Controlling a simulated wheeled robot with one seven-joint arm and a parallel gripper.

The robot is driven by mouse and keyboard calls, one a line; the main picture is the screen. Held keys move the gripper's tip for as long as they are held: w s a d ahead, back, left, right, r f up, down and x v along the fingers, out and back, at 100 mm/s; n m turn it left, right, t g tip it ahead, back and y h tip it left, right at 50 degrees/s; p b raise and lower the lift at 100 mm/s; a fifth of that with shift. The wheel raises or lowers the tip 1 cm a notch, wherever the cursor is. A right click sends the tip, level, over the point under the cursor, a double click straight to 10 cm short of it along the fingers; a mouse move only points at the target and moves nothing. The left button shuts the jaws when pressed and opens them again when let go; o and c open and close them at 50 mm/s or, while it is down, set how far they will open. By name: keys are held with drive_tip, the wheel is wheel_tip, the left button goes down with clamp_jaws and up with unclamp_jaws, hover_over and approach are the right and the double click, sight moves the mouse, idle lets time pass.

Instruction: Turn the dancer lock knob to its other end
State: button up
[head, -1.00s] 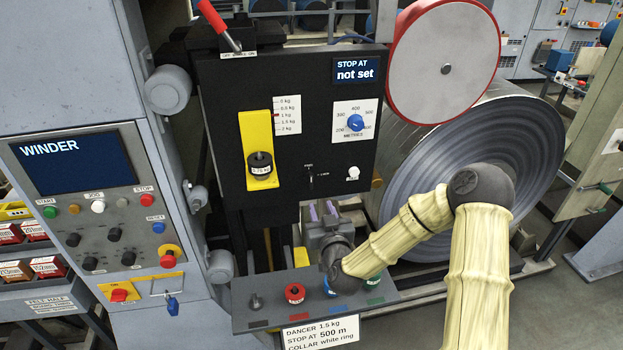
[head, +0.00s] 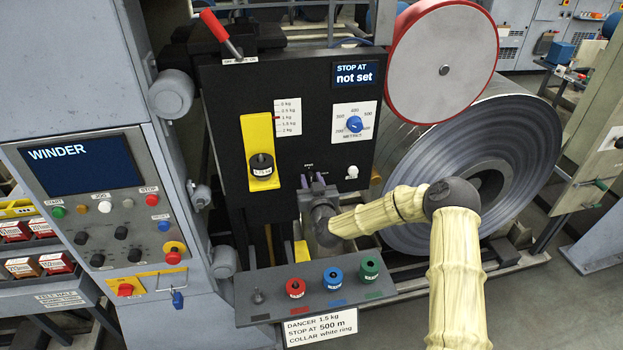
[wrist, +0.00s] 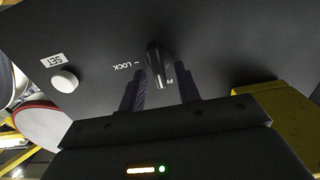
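The dancer lock knob (wrist: 158,62) is a small black bar knob on the dark panel in the wrist view. My gripper (wrist: 160,82) is open, with one finger on each side of the knob in the picture. I cannot tell whether the fingers touch it. In the head view my gripper (head: 312,181) is at the panel's lower part and hides the knob.
The white SET button (wrist: 65,81) is beside the knob. A yellow bracket (wrist: 275,115) is at the right in the wrist view. Below my gripper is a tray (head: 262,290) with red (head: 295,287), blue (head: 332,281) and green (head: 370,268) collars. A large roll (head: 520,150) stands at the right.

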drive_tip(key=shift+w+a, duration=0.1)
clamp_jaws()
drive_tip(key=shift+f+m+b, duration=0.1)
drive_tip(key=shift+m+b, duration=0.2)
drive_tip(key=shift+b, duration=0.1)
drive_tip(key=shift+w+d+f+m+b, duration=0.1)
drive_tip(key=shift+d+f+m+b, duration=0.15)
drive_tip(key=shift+m+b, duration=2.75)
drive_tip(key=shift+s+d+f+m+b, duration=0.1)
drive_tip(key=shift+d+m+b, duration=0.1)
drive_tip(key=shift+m+b, duration=2.85)
drive_tip(key=shift+w+d+f+m+b, duration=0.1)
drive_tip(key=shift+d+f+m+b, duration=0.15)
drive_tip(key=shift+m+b, duration=2.75)
drive_tip(key=shift+r+n+b, duration=0.1)
drive_tip(key=shift+n+b, duration=0.15)
drive_tip(key=shift+b, duration=0.05)
